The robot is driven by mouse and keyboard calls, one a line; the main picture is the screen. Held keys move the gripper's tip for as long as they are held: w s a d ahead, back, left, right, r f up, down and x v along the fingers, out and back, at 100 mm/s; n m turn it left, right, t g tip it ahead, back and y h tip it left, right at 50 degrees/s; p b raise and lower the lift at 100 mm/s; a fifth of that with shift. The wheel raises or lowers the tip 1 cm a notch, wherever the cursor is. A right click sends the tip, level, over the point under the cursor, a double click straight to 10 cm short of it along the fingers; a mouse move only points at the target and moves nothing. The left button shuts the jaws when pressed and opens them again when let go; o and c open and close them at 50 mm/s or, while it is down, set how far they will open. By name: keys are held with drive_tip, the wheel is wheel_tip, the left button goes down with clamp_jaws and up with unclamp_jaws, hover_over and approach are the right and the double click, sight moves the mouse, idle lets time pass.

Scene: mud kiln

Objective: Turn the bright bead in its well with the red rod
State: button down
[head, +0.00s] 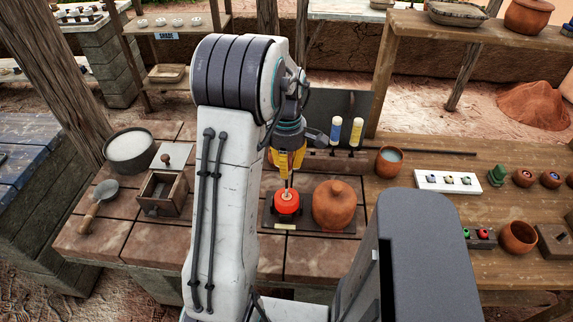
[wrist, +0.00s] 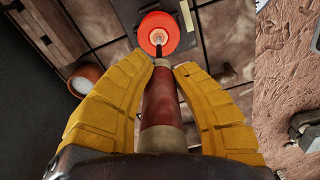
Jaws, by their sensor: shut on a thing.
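My gripper (head: 287,163) has yellow fingers and points down over the work table. In the wrist view its fingers (wrist: 166,68) are closed around a dark red rod (wrist: 161,105) with a pale collar. The rod's thin dark tip reaches down to a glowing orange-red round well (head: 287,205), also in the wrist view (wrist: 147,24). A small bright bead (wrist: 157,37) shows at the well's centre, with the tip at or just over it. I cannot tell whether they touch. In the head view the rod is mostly hidden by the fingers.
A lidded clay pot (head: 334,207) stands close right of the well. Behind stand a blue-topped rod (head: 336,130) and a yellow-topped rod (head: 356,131). A clay bowl (head: 389,162) is to the right. A wooden box (head: 163,193) and a ladle (head: 99,200) are left.

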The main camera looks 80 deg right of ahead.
drive_tip(key=shift+f+b, duration=0.4)
drive_tip(key=shift+f, duration=0.15)
idle(0.4)
drive_tip(key=shift+n, duration=2)
drive_tip(key=shift+n, duration=2)
drive_tip(key=m, duration=0.3)
drive_tip(key=shift+m, duration=0.4)
drive_tip(key=m, duration=0.4)
